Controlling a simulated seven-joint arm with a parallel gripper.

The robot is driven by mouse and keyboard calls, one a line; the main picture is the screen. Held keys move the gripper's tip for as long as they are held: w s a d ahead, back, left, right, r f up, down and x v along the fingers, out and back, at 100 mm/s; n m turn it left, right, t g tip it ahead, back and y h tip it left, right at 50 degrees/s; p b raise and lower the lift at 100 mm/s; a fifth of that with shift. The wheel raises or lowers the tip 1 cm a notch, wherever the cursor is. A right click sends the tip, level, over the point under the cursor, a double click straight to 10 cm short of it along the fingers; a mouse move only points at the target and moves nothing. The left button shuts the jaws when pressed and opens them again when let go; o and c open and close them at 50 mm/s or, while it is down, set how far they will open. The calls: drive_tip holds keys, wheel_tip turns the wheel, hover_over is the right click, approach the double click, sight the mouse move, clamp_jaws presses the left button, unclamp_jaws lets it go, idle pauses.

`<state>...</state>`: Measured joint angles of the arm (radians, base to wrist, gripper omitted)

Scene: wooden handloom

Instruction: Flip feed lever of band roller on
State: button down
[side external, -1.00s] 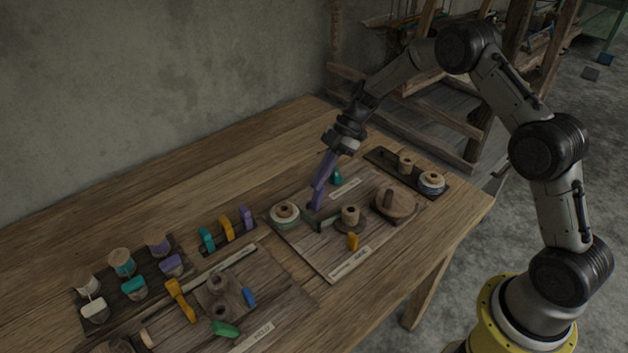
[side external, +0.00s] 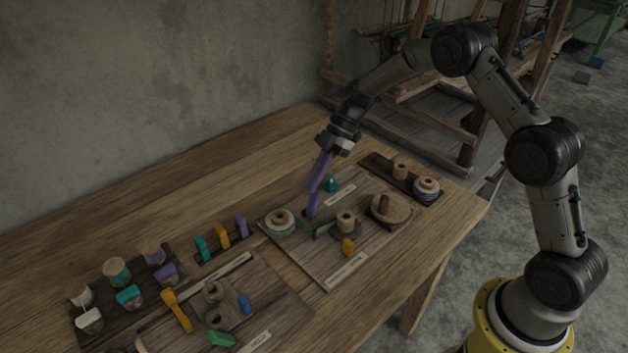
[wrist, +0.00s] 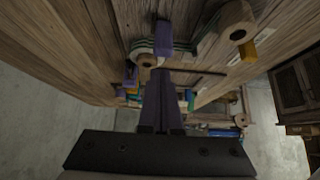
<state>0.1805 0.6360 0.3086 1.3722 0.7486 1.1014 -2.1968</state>
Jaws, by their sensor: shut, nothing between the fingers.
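My gripper (side external: 316,188), with purple fingers, is shut and empty. It points down at the purple piece; I cannot tell whether they touch. Board labels are too small to read. I cannot tell which lever is the feed lever.
A second board (side external: 262,282) with knobs and levers lies at the front left. Racks with coloured spools (side external: 117,271) and small levers (side external: 222,236) stand beside it. A dark tray (side external: 378,163) with two spools lies behind right. The table's back left is clear.

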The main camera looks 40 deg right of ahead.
drive_tip(key=v, duration=1)
drive_tip(key=shift+a, duration=0.15)
